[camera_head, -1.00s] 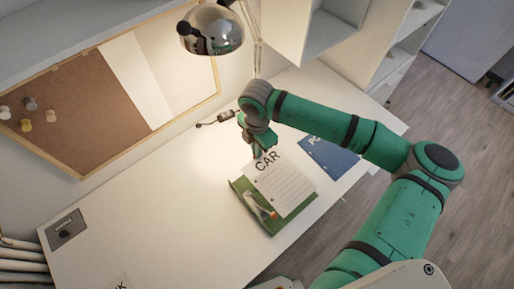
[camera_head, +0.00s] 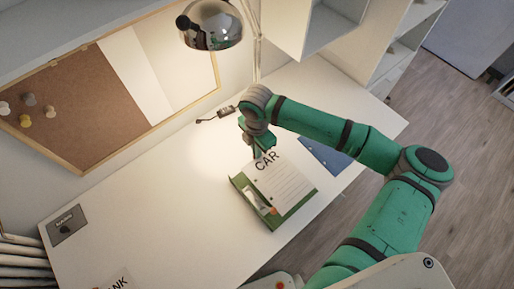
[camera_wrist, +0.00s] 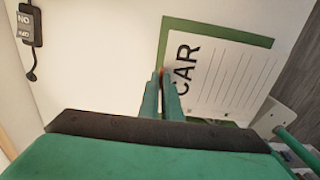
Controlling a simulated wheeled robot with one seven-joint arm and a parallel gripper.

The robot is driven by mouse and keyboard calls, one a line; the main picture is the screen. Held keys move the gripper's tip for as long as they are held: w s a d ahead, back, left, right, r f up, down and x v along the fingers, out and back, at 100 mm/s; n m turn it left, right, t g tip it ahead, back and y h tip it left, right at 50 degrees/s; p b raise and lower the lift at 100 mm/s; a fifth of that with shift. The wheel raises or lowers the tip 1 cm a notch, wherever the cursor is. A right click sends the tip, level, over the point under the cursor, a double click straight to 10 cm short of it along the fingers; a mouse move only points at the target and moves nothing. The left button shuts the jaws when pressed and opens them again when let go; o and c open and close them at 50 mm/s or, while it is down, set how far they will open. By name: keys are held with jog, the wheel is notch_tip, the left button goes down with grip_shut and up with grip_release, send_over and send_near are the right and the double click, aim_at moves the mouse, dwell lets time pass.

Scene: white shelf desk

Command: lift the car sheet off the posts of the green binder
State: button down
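The car sheet (camera_head: 287,186) is white and lined, with CAR printed at its top edge. It lies over the green binder (camera_head: 273,223), and the binder's left part shows beyond it. The posts are not clearly visible. My gripper (camera_head: 264,153) is at the sheet's top edge, beside the word CAR. In the wrist view the two fingers (camera_wrist: 160,78) are close together at the edge of the car sheet (camera_wrist: 232,75) and appear shut on it. The contact itself is partly hidden. The binder's green rim (camera_wrist: 218,31) shows around the sheet.
A blue binder or sheet (camera_head: 326,157) lies to the right, partly behind my arm. A lamp (camera_head: 211,24) hangs over the desk (camera_head: 165,205). A small black device with a cable (camera_head: 226,112) lies near the wall.

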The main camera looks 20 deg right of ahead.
jog(key=shift+f, duration=0.15)
dwell(0.4)
jog(key=shift+r, duration=2.5)
